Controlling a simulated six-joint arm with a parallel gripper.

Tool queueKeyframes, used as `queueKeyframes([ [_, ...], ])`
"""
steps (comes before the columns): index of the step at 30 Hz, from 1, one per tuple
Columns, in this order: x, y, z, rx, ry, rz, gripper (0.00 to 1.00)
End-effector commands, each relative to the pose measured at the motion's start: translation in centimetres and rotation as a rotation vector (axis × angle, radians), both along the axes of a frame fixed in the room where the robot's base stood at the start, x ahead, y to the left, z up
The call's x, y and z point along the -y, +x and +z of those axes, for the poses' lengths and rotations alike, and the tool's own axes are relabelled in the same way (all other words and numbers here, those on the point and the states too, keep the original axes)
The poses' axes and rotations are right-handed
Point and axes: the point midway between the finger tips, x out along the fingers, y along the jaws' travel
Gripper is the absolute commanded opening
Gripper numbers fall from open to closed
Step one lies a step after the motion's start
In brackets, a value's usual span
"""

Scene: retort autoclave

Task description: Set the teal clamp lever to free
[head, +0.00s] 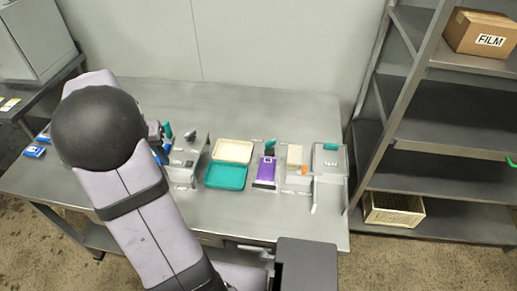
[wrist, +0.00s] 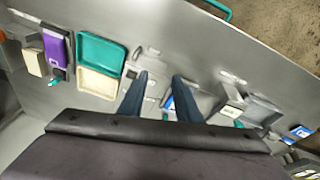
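Several small teal parts show, and I cannot tell for sure which is the clamp lever. One teal piece (head: 270,147) stands at the back of a purple device (head: 265,171); this device also shows in the wrist view (wrist: 54,47). Another upright teal piece (head: 168,130) is at the left, close beside my gripper, and a third teal piece (head: 331,146) is on top of the grey box at the right. My gripper (wrist: 162,77) is open and empty, its fingers apart above a labelled grey panel. In the head view my arm mostly hides it.
A teal tray (head: 226,175) and a cream tray (head: 233,150) lie mid-table. A grey bracket (head: 188,162) stands left of them. A grey box (head: 329,160) is at the right end. Shelving (head: 446,125) stands right of the table, with a FILM carton (head: 480,32). The table's front strip is mostly clear.

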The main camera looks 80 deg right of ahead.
Motion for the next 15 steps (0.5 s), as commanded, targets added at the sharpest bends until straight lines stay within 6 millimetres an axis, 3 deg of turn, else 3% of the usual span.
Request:
queueKeyframes([
  [1,3.6,-2.3,-1.6,0.005,-0.02,-0.124,0.3],
  [6,12.8,-10.8,-3.3,0.017,-0.096,-0.497,0.3],
  [10,17.3,-17.7,-4.4,0.022,-0.148,-0.73,0.3],
  [15,20.1,-24.2,-5.1,0.022,-0.196,-0.928,0.3],
])
